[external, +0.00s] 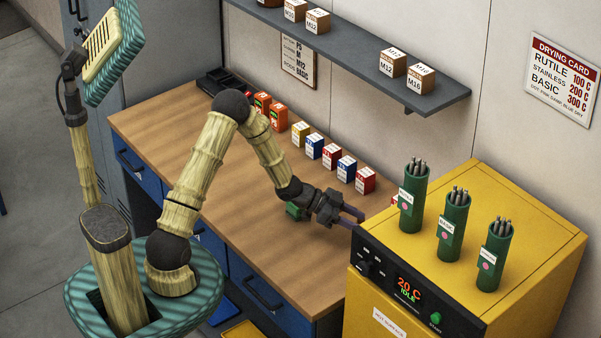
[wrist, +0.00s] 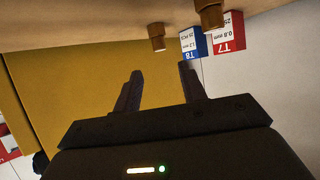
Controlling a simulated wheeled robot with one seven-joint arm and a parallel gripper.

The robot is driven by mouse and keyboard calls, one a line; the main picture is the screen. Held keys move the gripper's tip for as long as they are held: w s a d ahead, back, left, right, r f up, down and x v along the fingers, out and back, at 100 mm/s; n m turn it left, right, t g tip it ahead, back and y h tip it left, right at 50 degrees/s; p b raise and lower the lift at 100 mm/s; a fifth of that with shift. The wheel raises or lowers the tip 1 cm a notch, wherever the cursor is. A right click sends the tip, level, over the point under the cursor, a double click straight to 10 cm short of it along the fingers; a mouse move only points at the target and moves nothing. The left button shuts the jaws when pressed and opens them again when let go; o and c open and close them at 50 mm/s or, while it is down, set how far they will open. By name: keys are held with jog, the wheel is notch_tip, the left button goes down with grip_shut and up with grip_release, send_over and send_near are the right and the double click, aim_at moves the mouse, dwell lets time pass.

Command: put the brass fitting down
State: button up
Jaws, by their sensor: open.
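My gripper (external: 353,216) is low over the right end of the wooden workbench (external: 270,255), close to the yellow oven. Its two fingers are spread, with nothing visible between them; they also show in the wrist view (wrist: 159,72). The wrist view is upside down, with the bench at the top. In it, a small brass-brown fitting (wrist: 157,37) stands on the bench beyond the fingertips, apart from them. I cannot make out either piece in the external view.
The yellow oven (external: 545,235) with several green rod canisters (external: 455,225) stands right of the gripper. A row of small boxes, including a red one (external: 365,181) and a blue one (external: 346,168), lines the wall. A shelf (external: 355,50) hangs above. The bench front is clear.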

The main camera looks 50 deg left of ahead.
jog(key=shift+v, duration=1.85)
jog(key=s+a+r+n+g+y, duration=0.2)
jog(key=s+n+y, duration=0.1)
jog(key=s, duration=0.4)
jog(key=s+a+r+n+g+y, duration=0.2)
jog(key=s+n+y, duration=0.1)
jog(key=s, duration=0.5)
jog(key=s+a+r+n+g+y, duration=0.1)
jog(key=s+r+n+g+y, duration=0.1)
jog(key=s, duration=0.6)
jog(key=shift+a+r+n+y, duration=0.4)
jog(key=shift+n+y, duration=0.4)
